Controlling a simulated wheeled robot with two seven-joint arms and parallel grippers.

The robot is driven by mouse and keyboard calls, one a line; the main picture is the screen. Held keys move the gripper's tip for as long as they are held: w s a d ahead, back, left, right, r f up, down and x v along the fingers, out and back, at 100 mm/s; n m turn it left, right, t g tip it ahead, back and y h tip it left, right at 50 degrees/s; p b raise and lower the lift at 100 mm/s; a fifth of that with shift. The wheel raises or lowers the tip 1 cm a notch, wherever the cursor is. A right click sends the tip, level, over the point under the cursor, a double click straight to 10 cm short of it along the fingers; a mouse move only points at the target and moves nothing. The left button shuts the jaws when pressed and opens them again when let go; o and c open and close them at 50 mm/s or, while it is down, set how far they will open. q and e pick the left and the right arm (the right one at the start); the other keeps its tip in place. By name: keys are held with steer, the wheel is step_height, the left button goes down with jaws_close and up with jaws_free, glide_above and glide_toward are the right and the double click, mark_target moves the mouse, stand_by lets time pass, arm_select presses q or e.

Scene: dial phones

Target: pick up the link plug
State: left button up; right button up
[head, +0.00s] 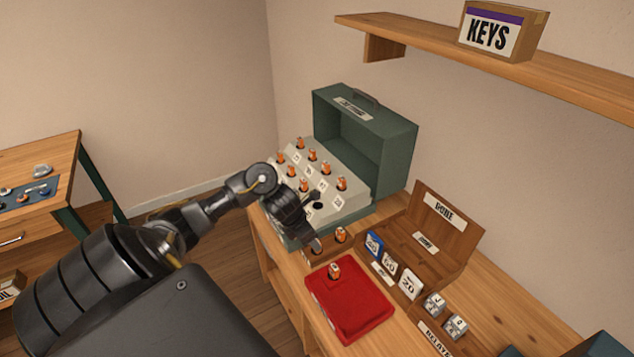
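Several orange-topped plugs are in view, and I cannot tell by label which is the link plug. Another plug (340,235) stands in a small wooden holder (327,250) behind the mat. More plugs (326,168) stand on the pale sloped panel of the green case (392,155). My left gripper (316,244) points down over the wooden holder, just left of its plug. Its fingers are small and dark here, so I cannot tell whether they are open or hold anything. My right gripper is out of view.
A wooden tray marked DONE (442,228) stands right of the mat, with blue and white tags and metal cubes (455,326) at its front. A shelf (580,82) with a KEYS box (500,32) is above. Another table (45,165) stands at left.

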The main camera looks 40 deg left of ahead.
arm_select(q)
steer(key=shift+w+d+f, duration=0.15)
steer(key=shift+f, duration=0.15)
steer(key=x, duration=0.1)
steer(key=p+x, duration=0.1)
steer(key=x, duration=0.1)
steer(key=shift+w+f, duration=0.2)
steer(key=shift+w, duration=0.15)
steer(key=shift+w+f, duration=0.25)
steer(key=shift+f, duration=0.3)
steer(key=shift+c, duration=0.4)
steer(key=c, duration=0.8)
steer(key=shift+c, duration=0.3)
steer(key=shift+r, duration=0.1)
